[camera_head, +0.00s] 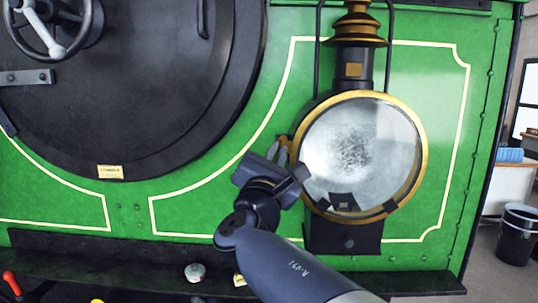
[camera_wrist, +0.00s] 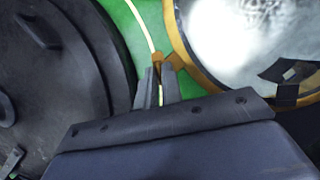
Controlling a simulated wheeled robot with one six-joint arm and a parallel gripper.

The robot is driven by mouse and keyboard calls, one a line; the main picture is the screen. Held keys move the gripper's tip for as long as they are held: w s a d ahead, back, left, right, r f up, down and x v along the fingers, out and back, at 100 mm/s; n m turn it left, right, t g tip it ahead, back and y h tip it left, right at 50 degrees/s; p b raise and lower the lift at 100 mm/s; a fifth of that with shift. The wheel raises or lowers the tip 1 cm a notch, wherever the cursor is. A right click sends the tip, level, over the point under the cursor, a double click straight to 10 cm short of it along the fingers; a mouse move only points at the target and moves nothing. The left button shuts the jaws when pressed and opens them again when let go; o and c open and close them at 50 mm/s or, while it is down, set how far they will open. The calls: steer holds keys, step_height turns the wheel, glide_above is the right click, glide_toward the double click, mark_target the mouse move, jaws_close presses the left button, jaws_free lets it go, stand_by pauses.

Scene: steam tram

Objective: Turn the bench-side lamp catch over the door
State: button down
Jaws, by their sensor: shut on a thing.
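The lamp (camera_head: 351,70) stands against the green tram front, with a brass chimney and a round glass door (camera_head: 350,155) in a brass rim. The door looks closed. The small brass catch (camera_head: 284,139) is at the left edge of the rim. My gripper (camera_head: 277,150) reaches it from below and is shut on it. In the wrist view the catch (camera_wrist: 157,57) pokes up between the fingertips (camera_wrist: 162,75), beside the rim. The fingers cover its lower part.
A large round black door with a handwheel (camera_head: 52,38) fills the left. A dark ledge (camera_head: 120,262) runs below, with a small round white-topped item (camera_head: 195,272) on it. A black bin (camera_head: 518,235) and a bench (camera_head: 508,185) stand at the far right.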

steer(key=m+g+h+b, duration=0.1)
steer(key=m, duration=0.2)
steer(key=m+g+h+b, duration=0.1)
steer(key=m+b, duration=0.1)
steer(key=m, duration=0.2)
steer(key=shift+a+r, duration=0.1)
steer(key=shift+r, duration=0.05)
steer(key=m, duration=0.2)
steer(key=m+g, duration=0.1)
steer(key=m, duration=0.1)
steer(key=shift+r+g+h+b, duration=0.15)
steer(key=shift+g+h+b, duration=0.15)
steer(key=shift+b, duration=0.1)
steer(key=shift+r+m+g, duration=0.1)
steer(key=shift+m+g, duration=0.5)
steer(key=shift+m, duration=1)
steer(key=c, duration=1.6)
jaws_free()
steer(key=shift+o, duration=0.2)
